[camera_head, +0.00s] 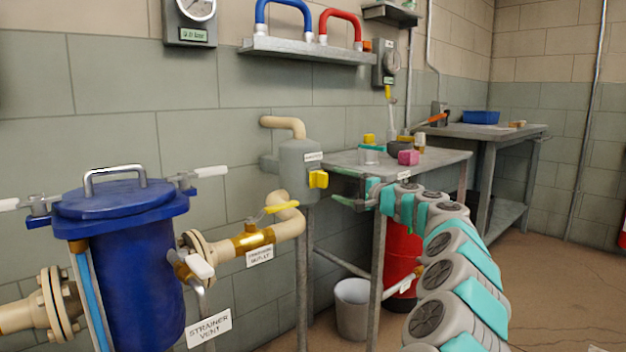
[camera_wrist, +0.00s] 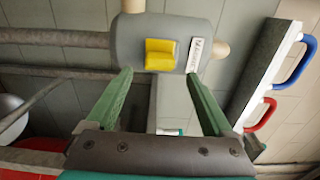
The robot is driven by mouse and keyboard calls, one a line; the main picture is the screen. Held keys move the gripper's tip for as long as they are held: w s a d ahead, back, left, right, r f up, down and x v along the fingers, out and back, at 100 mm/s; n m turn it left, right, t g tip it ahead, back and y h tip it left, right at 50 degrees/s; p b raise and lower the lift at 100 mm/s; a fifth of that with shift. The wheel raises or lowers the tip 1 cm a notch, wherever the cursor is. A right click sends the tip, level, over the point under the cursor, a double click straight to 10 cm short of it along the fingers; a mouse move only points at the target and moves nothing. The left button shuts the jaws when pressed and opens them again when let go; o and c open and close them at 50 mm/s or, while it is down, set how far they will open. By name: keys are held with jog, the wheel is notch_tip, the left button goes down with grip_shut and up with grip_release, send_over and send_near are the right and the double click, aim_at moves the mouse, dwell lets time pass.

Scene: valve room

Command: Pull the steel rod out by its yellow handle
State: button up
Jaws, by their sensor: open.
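The yellow handle (camera_head: 318,179) is a small block on the front of a grey cylindrical housing (camera_head: 298,165), which carries a white label. In the wrist view the yellow handle (camera_wrist: 160,54) lies ahead of the fingertips, between their lines, with the grey housing (camera_wrist: 127,40) behind it. My gripper (camera_head: 336,184) is open and empty, just right of the handle in the head view. Its two green fingers, seen in the wrist view (camera_wrist: 159,74), appear short of the handle and apart from it. The steel rod cannot be made out.
A grey table (camera_head: 440,160) with a pink block (camera_head: 408,157) and small containers stands behind my arm. A blue strainer tank (camera_head: 125,260) with pipework is at left. A grey bucket (camera_head: 352,308) and a red cylinder (camera_head: 400,250) stand below. A wall shelf (camera_head: 310,50) holds blue and red handles.

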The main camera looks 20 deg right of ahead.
aim_at(326, 181)
jog(key=shift+x, duration=3.8)
grip_shut()
